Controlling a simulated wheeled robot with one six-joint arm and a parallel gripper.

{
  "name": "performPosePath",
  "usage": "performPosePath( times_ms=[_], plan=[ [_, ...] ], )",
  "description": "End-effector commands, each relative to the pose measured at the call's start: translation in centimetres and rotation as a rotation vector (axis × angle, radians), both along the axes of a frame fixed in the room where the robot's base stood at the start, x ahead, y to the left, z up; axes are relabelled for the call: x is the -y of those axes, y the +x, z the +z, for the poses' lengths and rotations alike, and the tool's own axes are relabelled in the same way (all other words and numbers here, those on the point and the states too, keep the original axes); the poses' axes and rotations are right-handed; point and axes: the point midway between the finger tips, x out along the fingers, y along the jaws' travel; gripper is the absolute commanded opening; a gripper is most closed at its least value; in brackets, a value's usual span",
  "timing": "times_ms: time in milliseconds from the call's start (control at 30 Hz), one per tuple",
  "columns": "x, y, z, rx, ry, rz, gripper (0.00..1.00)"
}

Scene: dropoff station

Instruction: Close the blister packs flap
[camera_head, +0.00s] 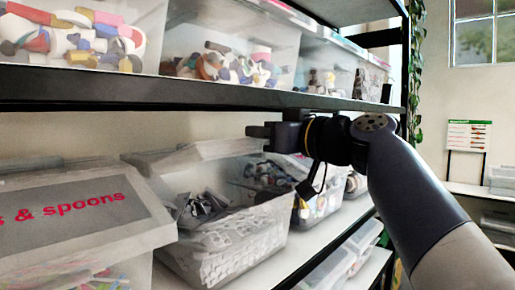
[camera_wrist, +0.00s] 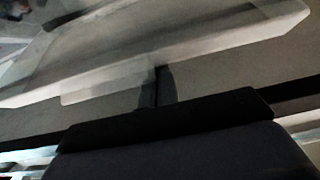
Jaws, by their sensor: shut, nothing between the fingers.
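The clear blister packs bin (camera_head: 222,246) stands on the middle shelf with silver packs inside. Its translucent flap (camera_head: 205,152) is raised at a slant, and the bin's front is open. My gripper (camera_head: 256,131) is shut and empty at the flap's upper right edge, just under the upper shelf. In the wrist view the flap (camera_wrist: 150,52) crosses as a pale slanted panel, and the fingertips (camera_wrist: 157,84) lie by its lower edge. I cannot tell whether they touch it.
A lidded bin marked "& spoons" (camera_head: 75,218) stands close on the left. Another filled bin (camera_head: 318,205) is on the right, partly behind my arm. The upper shelf edge (camera_head: 180,92) runs close above my gripper.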

Motion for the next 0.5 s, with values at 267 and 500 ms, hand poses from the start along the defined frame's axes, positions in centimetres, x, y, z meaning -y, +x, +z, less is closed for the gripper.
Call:
performPosePath(
  times_ms=[267, 500],
  plan=[
    [0.4, -0.4, -2.9, 0.061, 0.078, 0.001, 0.0],
    [0.7, -0.5, -4.5, 0.111, 0.144, 0.001, 0.0]
  ],
)
